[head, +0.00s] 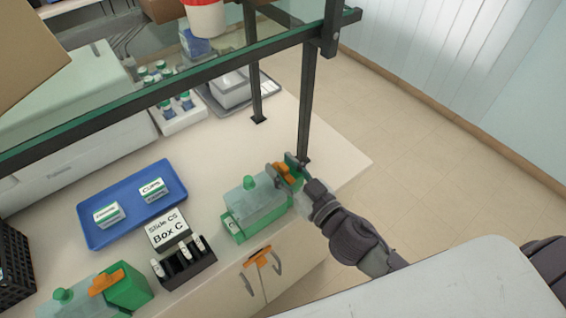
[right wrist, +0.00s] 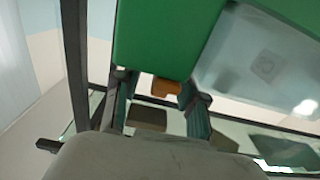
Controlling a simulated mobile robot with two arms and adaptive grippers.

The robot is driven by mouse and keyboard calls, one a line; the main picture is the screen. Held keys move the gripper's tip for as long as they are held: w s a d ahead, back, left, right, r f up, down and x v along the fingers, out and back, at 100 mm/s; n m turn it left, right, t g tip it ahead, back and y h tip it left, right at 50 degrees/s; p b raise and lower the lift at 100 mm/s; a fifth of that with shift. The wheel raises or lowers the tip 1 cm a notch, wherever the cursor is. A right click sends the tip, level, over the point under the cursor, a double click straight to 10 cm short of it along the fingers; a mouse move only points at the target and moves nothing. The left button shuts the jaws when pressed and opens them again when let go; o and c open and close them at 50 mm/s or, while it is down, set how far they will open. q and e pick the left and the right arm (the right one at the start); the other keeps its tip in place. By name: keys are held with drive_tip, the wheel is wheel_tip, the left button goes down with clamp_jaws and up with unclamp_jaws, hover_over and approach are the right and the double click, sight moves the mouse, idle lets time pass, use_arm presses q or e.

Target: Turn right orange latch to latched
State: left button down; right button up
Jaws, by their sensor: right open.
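The right orange latch (head: 284,173) sits at the right end of a green box with a clear lid (head: 255,202), near the right end of the counter. My right gripper (head: 291,168) reaches this end from the right, with its fingers open around the latch and partly covering it. In the right wrist view the orange latch (right wrist: 165,87) shows between the two open fingers (right wrist: 157,105), below the green wall (right wrist: 165,35). I cannot tell whether the fingers touch it. My left gripper is not in view.
A second green box (head: 128,287) with an orange latch stands front left. A black slide holder (head: 190,274), the Box C carton (head: 168,230) and a blue tray (head: 97,230) are left of the right box. A dark shelf post (head: 306,100) rises close behind the gripper.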

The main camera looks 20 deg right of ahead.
clamp_jaws()
idle(0.3)
